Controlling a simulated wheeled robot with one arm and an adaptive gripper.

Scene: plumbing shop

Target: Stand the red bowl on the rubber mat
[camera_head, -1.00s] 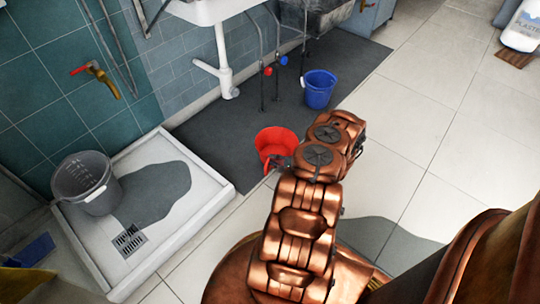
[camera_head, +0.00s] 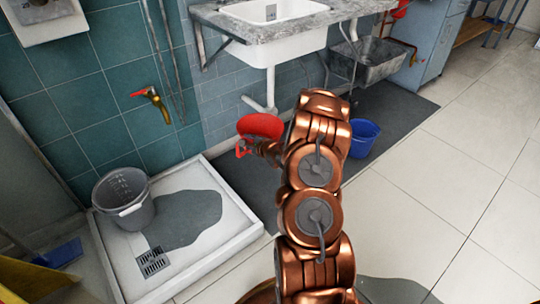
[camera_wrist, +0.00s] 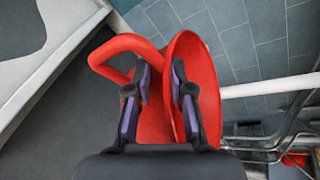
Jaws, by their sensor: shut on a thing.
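The red bowl (camera_head: 260,125) has a looped handle at its left and hangs from my gripper (camera_head: 262,150), in line with the dark mat and the tiled wall behind. In the wrist view the bowl (camera_wrist: 203,62) fills the middle, turned on its side to the camera. My gripper's fingers (camera_wrist: 160,88) are shut on the bowl's side, beside the handle. The dark grey rubber mat (camera_head: 240,181) lies on the floor under the sink, partly hidden by my arm. It also shows in the wrist view (camera_wrist: 45,125).
A blue bucket (camera_head: 363,138) stands on the mat, right of my arm. A white shower tray (camera_head: 222,238) with a grey bucket (camera_head: 125,205) is at left. The white sink (camera_head: 275,40) and its pipe (camera_head: 270,88) are behind the bowl. Tiled floor (camera_head: 440,190) is clear at right.

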